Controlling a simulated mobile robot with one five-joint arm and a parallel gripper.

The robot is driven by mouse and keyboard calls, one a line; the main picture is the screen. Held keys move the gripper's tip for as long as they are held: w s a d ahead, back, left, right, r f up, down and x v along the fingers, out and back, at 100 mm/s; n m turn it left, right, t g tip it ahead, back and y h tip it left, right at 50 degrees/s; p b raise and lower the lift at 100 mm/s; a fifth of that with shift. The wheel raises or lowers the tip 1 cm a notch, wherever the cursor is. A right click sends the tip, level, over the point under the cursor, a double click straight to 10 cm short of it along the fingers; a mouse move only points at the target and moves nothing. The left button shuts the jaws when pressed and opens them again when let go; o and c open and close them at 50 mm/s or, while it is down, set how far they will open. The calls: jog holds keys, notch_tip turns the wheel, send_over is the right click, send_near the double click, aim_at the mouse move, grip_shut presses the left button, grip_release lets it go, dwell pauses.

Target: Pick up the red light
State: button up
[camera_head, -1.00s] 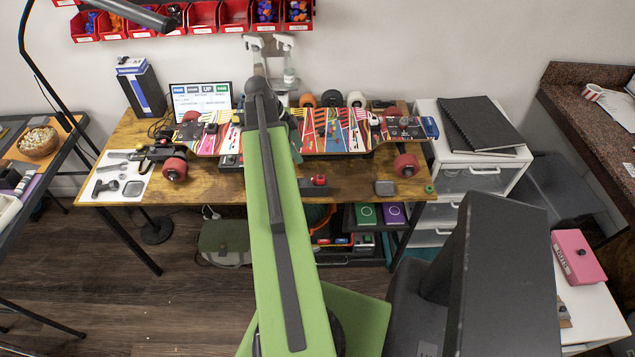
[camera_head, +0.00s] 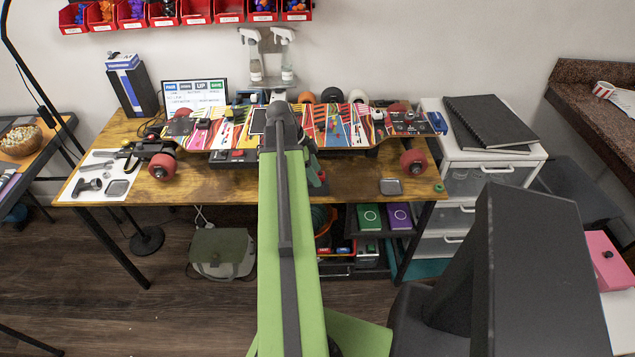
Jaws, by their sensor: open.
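My gripper (camera_head: 315,170) is open and reaches down beside this red piece, mostly hidden behind my own arm. I cannot tell whether they touch. Another dark item with red on top (camera_head: 237,155) sits under the skateboard's front edge, left of my arm.
A colourful skateboard (camera_head: 340,127) with red wheels spans the bench. Tools lie on a white sheet (camera_head: 92,190) at left. Spray bottles (camera_head: 287,62) and a screen (camera_head: 196,92) stand behind. The bench front between left wheel and arm is clear.

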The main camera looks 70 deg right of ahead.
aim_at(321, 172)
grip_shut()
dwell(0.3)
jog(key=shift+r+p, duration=0.55)
jog(key=shift+p, duration=0.15)
notch_tip(321, 172, up, 4)
jog(key=p, duration=0.3)
jog(key=shift+f+p, duration=0.1)
jog(key=shift+p, duration=0.3)
jog(key=s+d+r+p, duration=0.4)
jog(key=s+r+p, duration=0.2)
jog(key=s, duration=0.5)
